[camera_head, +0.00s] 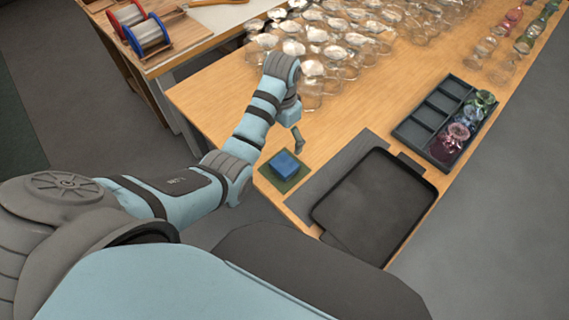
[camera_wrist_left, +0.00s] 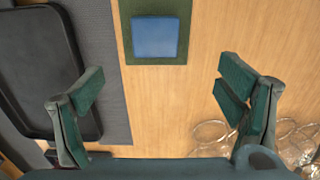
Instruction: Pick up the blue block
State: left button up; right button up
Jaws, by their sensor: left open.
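The blue block (camera_head: 284,164) sits on a small dark green square mat near the table's front edge. In the left wrist view the blue block (camera_wrist_left: 155,38) is at the top middle, framed by the green mat (camera_wrist_left: 124,50). My left gripper (camera_head: 298,143) hangs just beyond the block in the head view, apart from it. In the left wrist view my left gripper (camera_wrist_left: 160,95) has its two fingers spread wide, with bare wood between them and the block ahead of them. My right gripper is not in view.
A black tray (camera_head: 375,208) lies on a grey mat (camera_head: 318,184) right of the block. A dark divided rack (camera_head: 412,130) holds coloured glasses. Many clear glasses (camera_head: 330,50) crowd the back of the table. Wire spools (camera_head: 146,36) stand on another table at the far left.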

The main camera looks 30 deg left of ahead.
aim_at(284, 164)
pick_arm(q)
jog(key=f+b, duration=0.1)
jog(key=f, duration=0.3)
jog(key=f+b, duration=0.1)
jog(key=f, duration=0.4)
jog(key=f+b, duration=0.1)
jog(key=f, duration=0.4)
jog(key=shift+s+d, duration=0.2)
jog(key=shift+d, duration=0.15)
jog(key=shift+r, duration=0.1)
jog(key=c, duration=1.3)
